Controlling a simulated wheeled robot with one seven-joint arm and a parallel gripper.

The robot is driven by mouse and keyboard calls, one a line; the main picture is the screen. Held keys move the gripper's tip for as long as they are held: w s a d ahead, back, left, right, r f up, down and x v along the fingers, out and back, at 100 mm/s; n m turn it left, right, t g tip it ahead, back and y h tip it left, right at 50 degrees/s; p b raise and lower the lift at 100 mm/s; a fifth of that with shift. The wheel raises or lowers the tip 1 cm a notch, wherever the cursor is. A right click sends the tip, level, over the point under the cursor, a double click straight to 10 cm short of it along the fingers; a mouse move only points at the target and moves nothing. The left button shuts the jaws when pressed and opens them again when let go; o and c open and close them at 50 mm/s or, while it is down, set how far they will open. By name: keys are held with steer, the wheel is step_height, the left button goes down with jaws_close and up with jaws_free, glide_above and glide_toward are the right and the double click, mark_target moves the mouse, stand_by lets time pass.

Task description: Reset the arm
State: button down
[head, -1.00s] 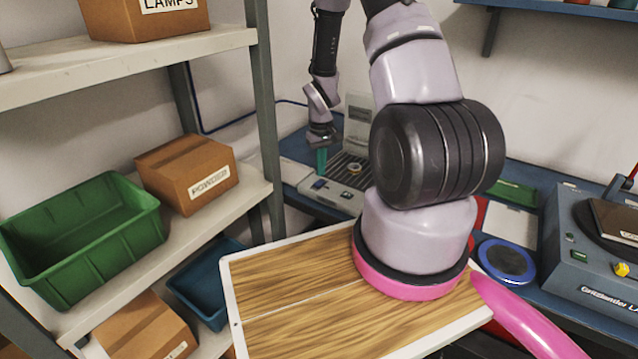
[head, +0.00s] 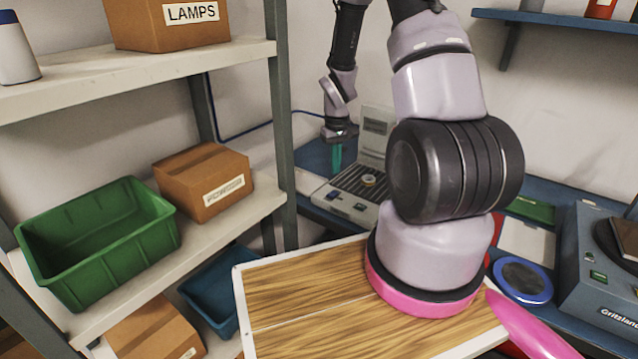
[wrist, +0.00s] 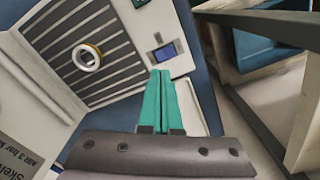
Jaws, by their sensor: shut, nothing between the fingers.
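My gripper (head: 337,160) points down at the left front corner of the bench machine in the head view. Its teal fingers are together with nothing between them; they show in the wrist view (wrist: 159,100) too. The ring also shows in the wrist view (wrist: 87,57), up and left of the fingertips. My arm rises from the gripper; its large near links cover part of the bench.
A shelf rack at left holds a green bin (head: 60,240), a carton (head: 203,180) and a LAMPS box (head: 170,22). Its upright (head: 279,140) stands left of my gripper. The grey machine (head: 345,203) has a small display. A blue machine (head: 600,275) stands at right.

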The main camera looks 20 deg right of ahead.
steer(key=s+a+r+m+t, duration=0.1)
steer(key=s+a+r+t, duration=0.1)
steer(key=r, duration=1)
steer(key=s+a+r+m+t, duration=0.1)
steer(key=s+r+m, duration=0.15)
steer(key=r, duration=0.95)
steer(key=s+a+r+t+y, duration=0.1)
steer(key=s+a+r+t, duration=0.1)
steer(key=s+r, duration=0.5)
steer(key=s+a+r+m+t+y, duration=0.1)
steer(key=s+a+r+t, duration=0.1)
steer(key=s+r, duration=0.5)
steer(key=shift+s+a+r, duration=0.4)
steer(key=shift+s+a, duration=0.1)
steer(key=shift+s, duration=0.65)
